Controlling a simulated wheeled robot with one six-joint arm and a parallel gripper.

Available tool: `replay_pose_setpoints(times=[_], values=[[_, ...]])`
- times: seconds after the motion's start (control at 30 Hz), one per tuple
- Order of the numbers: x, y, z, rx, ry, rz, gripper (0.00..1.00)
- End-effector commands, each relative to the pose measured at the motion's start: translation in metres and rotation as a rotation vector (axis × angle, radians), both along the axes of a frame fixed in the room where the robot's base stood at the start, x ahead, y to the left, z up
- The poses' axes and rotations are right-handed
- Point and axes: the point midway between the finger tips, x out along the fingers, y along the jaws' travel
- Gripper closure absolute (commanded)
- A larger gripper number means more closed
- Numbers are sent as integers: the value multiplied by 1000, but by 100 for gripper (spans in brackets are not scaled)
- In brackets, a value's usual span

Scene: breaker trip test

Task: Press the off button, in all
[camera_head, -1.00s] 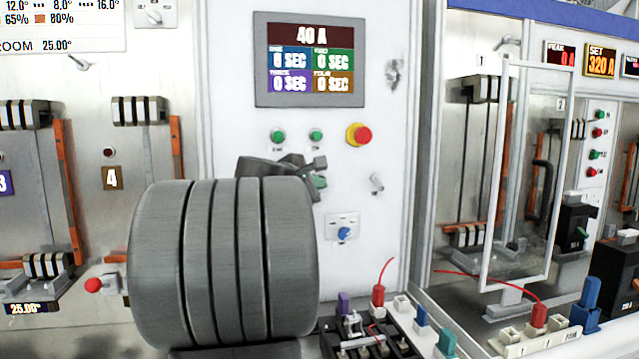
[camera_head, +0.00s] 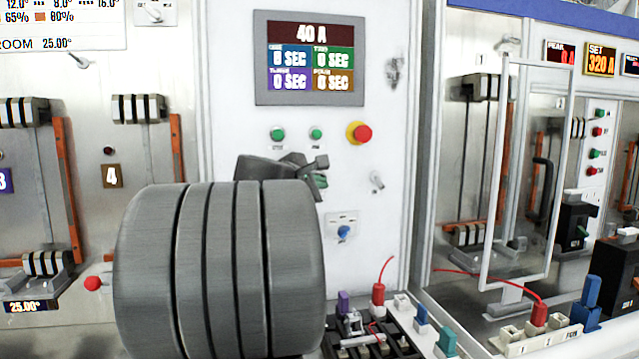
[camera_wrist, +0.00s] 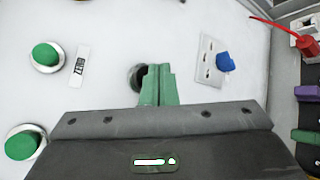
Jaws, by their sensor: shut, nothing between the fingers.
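My gripper (camera_head: 321,182) is in front of the white panel, below a row of buttons. Its green fingers are shut and empty; they also show in the wrist view (camera_wrist: 157,84). A dark round part (camera_wrist: 137,77) on the panel is partly hidden behind the fingertips; I cannot tell whether they touch it. In the head view my arm and gripper hide it. Two green buttons (camera_head: 277,135) (camera_head: 316,134) and a red mushroom button on a yellow ring (camera_head: 362,134) are above the gripper. The small labels are too blurred to read, so I cannot confirm which button is off.
A blue knob (camera_head: 344,232) on a plate is below the gripper; it is to the right in the wrist view (camera_wrist: 226,61). A display (camera_head: 310,58) reads 40 A. A toggle switch (camera_head: 376,181) is to the right. Terminals with a red plug (camera_head: 378,294) stand below.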

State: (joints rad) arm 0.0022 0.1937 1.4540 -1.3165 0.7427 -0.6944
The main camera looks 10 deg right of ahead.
Motion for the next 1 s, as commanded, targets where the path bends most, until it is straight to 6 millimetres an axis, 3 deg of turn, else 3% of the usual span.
replay_pose_setpoints(times=[0.27,0.7,1.0], values=[[-1,0,0,0,0,0,100],[-42,-2,0,0,-1,-1,100],[-50,-2,0,0,0,0,100]])
